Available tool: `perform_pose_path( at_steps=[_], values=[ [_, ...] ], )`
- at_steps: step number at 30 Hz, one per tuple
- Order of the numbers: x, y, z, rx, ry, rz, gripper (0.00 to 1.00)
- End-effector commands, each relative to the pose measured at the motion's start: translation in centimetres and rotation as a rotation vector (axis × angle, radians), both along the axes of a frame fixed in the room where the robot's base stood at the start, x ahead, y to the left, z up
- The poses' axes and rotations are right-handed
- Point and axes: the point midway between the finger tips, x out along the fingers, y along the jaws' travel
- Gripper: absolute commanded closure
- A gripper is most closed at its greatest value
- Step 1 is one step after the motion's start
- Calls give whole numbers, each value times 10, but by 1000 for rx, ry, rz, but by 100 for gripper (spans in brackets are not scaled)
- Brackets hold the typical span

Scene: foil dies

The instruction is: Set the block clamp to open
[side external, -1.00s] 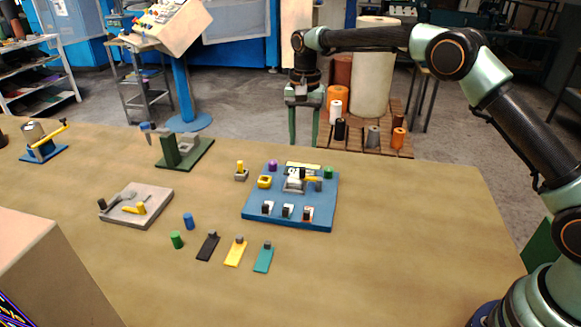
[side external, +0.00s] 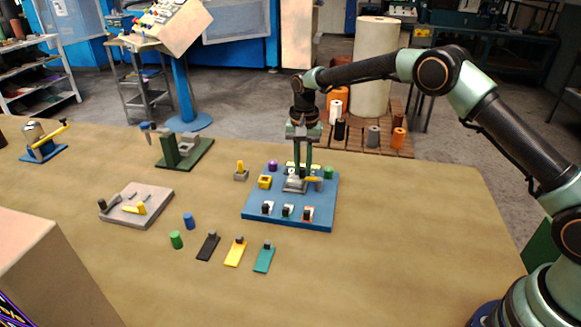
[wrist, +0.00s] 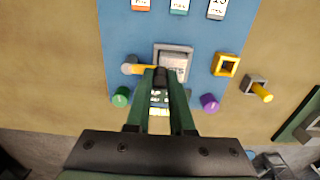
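The block clamp (side external: 294,187) is a grey frame with a block in it on the blue board, and shows in the wrist view (wrist: 173,52). Its yellow lever (wrist: 145,69) runs from a round grey pivot (wrist: 130,65) on the left across the frame's near edge to a black knob (wrist: 161,77). In the side view the yellow part of the lever (side external: 312,179) shows beside my fingers. My gripper (side external: 302,172) points down over the board. In the wrist view its fingertips (wrist: 162,76) are apart, one each side of the black knob. Contact with the knob cannot be told.
The blue board (side external: 258,212) also bears a green knob (wrist: 121,97), a purple knob (wrist: 209,102), a yellow square ring (wrist: 225,65) and a row of small dies near its front edge. Loose foil strips (side external: 235,253) lie in front. The right of the table is clear.

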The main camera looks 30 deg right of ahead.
Motion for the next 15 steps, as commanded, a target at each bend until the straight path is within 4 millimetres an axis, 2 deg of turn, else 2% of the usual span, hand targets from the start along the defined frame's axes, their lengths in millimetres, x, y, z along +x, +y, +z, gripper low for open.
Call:
perform_pose_path(
  at_steps=[15],
  values=[
    [-2, 2, 1, 0, 0, 68, 100]
  ],
)
